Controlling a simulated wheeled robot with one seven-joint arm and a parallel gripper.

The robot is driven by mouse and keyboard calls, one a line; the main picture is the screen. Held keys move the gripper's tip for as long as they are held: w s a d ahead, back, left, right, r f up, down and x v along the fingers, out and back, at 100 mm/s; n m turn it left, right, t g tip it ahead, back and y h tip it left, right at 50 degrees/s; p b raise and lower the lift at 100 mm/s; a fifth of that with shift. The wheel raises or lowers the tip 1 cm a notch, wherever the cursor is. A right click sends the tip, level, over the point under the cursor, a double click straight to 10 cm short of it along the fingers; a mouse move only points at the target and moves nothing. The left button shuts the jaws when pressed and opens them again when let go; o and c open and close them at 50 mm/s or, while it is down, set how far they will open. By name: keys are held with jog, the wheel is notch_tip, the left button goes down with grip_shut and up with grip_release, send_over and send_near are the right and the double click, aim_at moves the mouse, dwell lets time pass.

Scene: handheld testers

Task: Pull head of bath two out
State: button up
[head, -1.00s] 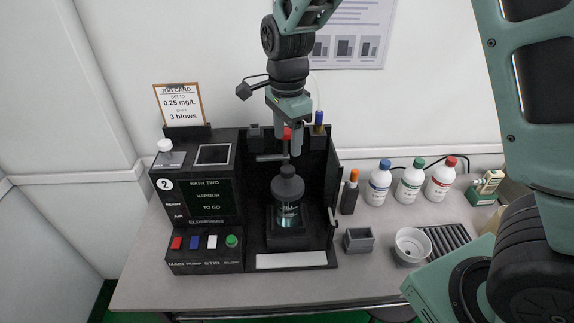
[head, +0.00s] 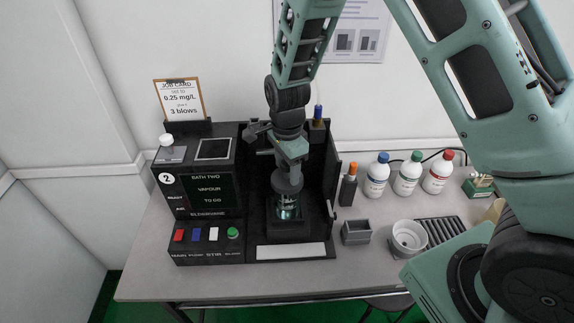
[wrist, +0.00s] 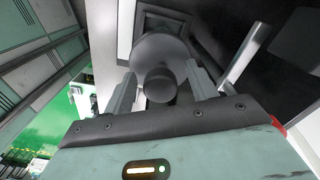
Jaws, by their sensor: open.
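The head of bath two (head: 288,184) is a dark round cap on a glass vessel with teal liquid (head: 287,209), standing upright in the open bay of the black bath two unit (head: 205,205). My gripper (head: 290,165) is directly above the head, pointing down. In the wrist view, the open fingers of my gripper (wrist: 160,88) stand on either side of the head's dark round knob (wrist: 160,84), with the wider grey disc of the head (wrist: 158,50) beyond. I cannot tell whether either finger touches the knob. My gripper hides the knob in the head view.
The bay's side wall (head: 331,190) stands close to the right of my gripper. The front of the bench is clear.

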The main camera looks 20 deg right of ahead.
grip_shut()
jog(key=c, duration=0.9)
grip_release()
jog(key=shift+c, duration=0.2)
grip_shut()
jog(key=shift+r+p, duration=2.15)
jog(key=shift+r, duration=0.25)
